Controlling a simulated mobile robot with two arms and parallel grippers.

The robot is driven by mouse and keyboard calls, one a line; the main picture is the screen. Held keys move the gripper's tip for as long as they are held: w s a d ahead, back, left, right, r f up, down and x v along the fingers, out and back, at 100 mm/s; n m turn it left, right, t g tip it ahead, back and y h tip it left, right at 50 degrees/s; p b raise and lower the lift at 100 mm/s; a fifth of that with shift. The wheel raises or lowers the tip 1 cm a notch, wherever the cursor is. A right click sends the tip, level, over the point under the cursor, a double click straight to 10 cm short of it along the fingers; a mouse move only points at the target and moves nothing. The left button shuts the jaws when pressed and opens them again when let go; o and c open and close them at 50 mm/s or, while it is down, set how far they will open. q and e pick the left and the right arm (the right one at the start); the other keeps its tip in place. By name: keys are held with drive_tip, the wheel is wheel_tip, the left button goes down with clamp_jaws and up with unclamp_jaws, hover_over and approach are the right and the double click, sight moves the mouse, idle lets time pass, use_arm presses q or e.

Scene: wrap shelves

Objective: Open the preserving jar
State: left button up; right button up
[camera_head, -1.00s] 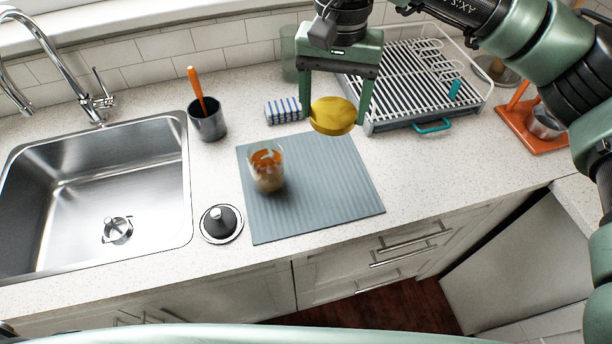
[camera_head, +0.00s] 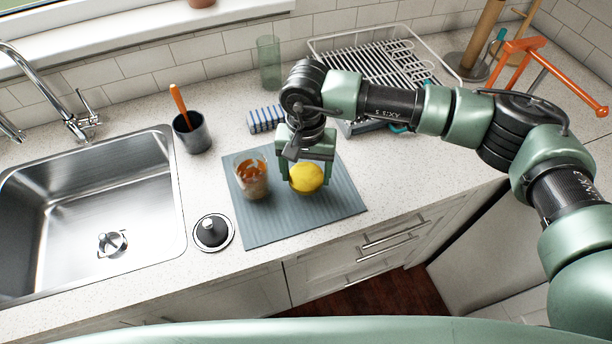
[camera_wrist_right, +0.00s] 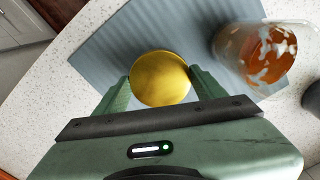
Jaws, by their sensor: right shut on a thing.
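The preserving jar (camera_head: 250,180) is clear glass with orange contents and stands upright on the grey ribbed mat (camera_head: 275,226). Its top shows no lid. The jar also shows at the right of the right wrist view (camera_wrist_right: 255,55). A round yellow lid (camera_head: 306,177) is between the fingers of my right gripper (camera_head: 303,180), just right of the jar and over the mat. In the right wrist view the fingers are shut on the lid (camera_wrist_right: 160,78) at its two sides. I cannot tell whether the lid touches the mat. My left gripper is not in view.
A sink (camera_head: 80,215) is at the left, with a black stopper (camera_head: 212,232) beside it. A grey cup (camera_head: 191,135) with an orange handle, a striped sponge (camera_head: 265,120), a green glass (camera_head: 269,62) and a dish rack (camera_head: 375,60) stand behind. The mat's front is clear.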

sight(306, 177)
wheel_tip(306, 177, down, 2)
drive_tip(key=shift+s+f+p, duration=0.1)
drive_tip(key=shift+f+p, duration=0.15)
drive_tip(key=shift+p, duration=0.1)
drive_tip(key=shift+f, duration=0.25)
drive_tip(key=shift+f+b, duration=0.2)
drive_tip(key=shift+b, duration=0.15)
drive_tip(key=o, duration=1.5)
drive_tip(key=shift+r, duration=0.1)
drive_tip(key=shift+o, duration=0.2)
